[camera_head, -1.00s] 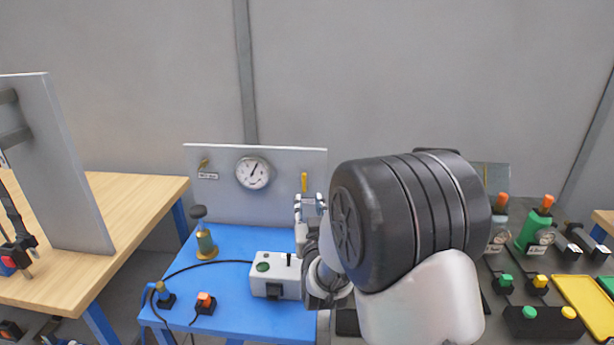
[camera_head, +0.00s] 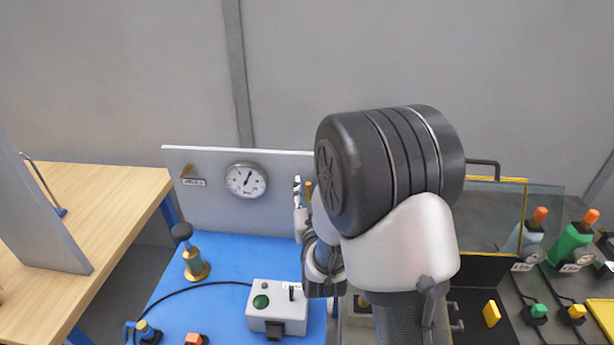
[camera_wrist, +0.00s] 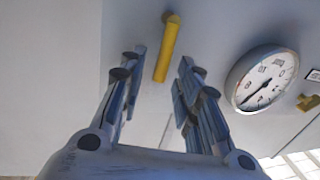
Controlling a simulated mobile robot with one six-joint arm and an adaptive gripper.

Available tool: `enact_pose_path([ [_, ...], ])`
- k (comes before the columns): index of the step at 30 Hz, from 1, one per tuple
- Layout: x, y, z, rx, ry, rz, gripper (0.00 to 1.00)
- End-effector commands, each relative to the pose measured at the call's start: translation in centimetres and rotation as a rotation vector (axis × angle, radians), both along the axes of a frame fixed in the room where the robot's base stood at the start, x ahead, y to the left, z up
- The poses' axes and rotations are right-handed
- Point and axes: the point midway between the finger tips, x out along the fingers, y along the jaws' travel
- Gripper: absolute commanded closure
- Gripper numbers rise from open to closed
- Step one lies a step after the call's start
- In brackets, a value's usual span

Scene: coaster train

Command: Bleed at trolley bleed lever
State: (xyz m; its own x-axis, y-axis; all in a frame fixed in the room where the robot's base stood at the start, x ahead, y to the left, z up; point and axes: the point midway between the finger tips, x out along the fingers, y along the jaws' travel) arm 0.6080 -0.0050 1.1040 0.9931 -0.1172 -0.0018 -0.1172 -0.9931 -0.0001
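The yellow bleed lever (camera_wrist: 166,48) is a slim bar on the grey trolley panel (camera_head: 210,213). In the head view the lever (camera_head: 308,189) is partly hidden by my arm and gripper (camera_head: 299,194). In the wrist view my gripper (camera_wrist: 162,72) is open and empty, its two fingers apart. The lower end of the lever appears in the gap between the fingertips. I see no clear contact, and cannot tell the remaining depth. The round dial gauge (camera_head: 246,180) is on the same panel and also shows in the wrist view (camera_wrist: 262,80).
A brass valve (camera_head: 187,170) with a label is on the panel's left. The blue trolley top (camera_head: 225,265) holds a brass hand-pump-like part (camera_head: 194,262) and a grey control box (camera_head: 277,311) with a cable. A wooden bench (camera_head: 105,200) stands left; a clear-walled case (camera_head: 490,215) stands right.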

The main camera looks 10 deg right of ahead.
Motion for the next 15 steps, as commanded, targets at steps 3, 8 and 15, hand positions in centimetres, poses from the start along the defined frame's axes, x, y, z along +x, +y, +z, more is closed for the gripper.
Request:
enact_pose_path([
  [3, -0.16, 0.03, -0.01, 0.0, 0.001, 0.0, 0.69],
  [8, -0.18, 0.02, -0.02, 0.0, 0.0, 0.0, 0.69],
  [15, -0.17, 0.02, -0.01, 0.0, 0.0, 0.0, 0.77],
])
